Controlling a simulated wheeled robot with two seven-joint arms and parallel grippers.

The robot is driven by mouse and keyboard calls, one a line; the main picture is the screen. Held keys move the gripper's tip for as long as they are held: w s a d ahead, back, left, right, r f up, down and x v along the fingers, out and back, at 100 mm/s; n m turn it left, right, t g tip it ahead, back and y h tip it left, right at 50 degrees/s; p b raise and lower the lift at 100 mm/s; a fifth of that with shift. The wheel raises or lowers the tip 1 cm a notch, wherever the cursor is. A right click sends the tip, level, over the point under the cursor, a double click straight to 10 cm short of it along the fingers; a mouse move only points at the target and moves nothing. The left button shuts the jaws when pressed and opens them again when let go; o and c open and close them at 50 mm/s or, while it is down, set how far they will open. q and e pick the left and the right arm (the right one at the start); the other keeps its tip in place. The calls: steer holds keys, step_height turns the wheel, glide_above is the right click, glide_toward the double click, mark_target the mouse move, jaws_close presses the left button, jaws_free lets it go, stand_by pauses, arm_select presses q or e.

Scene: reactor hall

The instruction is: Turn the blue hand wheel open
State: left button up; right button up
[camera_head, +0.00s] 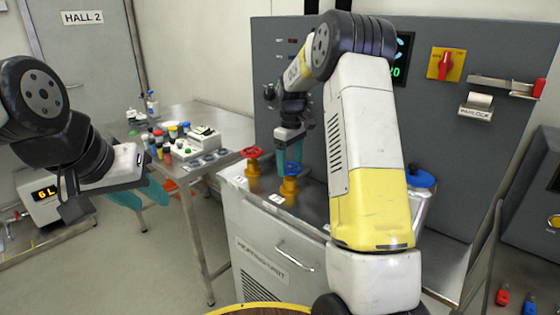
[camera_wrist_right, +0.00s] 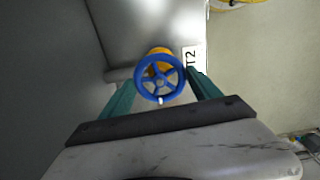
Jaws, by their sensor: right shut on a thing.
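The blue hand wheel (camera_head: 291,169) sits on a yellow valve body on top of the grey heating unit (camera_head: 270,240). In the right wrist view the blue wheel (camera_wrist_right: 160,78) is a spoked ring with a small white mark on its near rim, beside a "T2" label. My right gripper (camera_head: 289,158) reaches down from above and is shut on the wheel, with a teal finger at each side of it. My left gripper (camera_head: 142,197) hangs far to the left, its teal fingers apart and empty.
A red hand wheel (camera_head: 252,152) on a similar yellow valve stands just left of the blue one. A steel table (camera_head: 205,125) with bottles and small jars is behind. A blue-lidded container (camera_head: 420,179) is right of my right arm. The grey panel (camera_head: 435,130) rises behind.

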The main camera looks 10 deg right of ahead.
mark_target(290, 166)
steer(key=o, duration=1.4)
steer(key=shift+c, duration=0.2)
steer(key=shift+r, duration=0.1)
step_height(290, 166, up, 7)
steer(key=shift+r, duration=0.35)
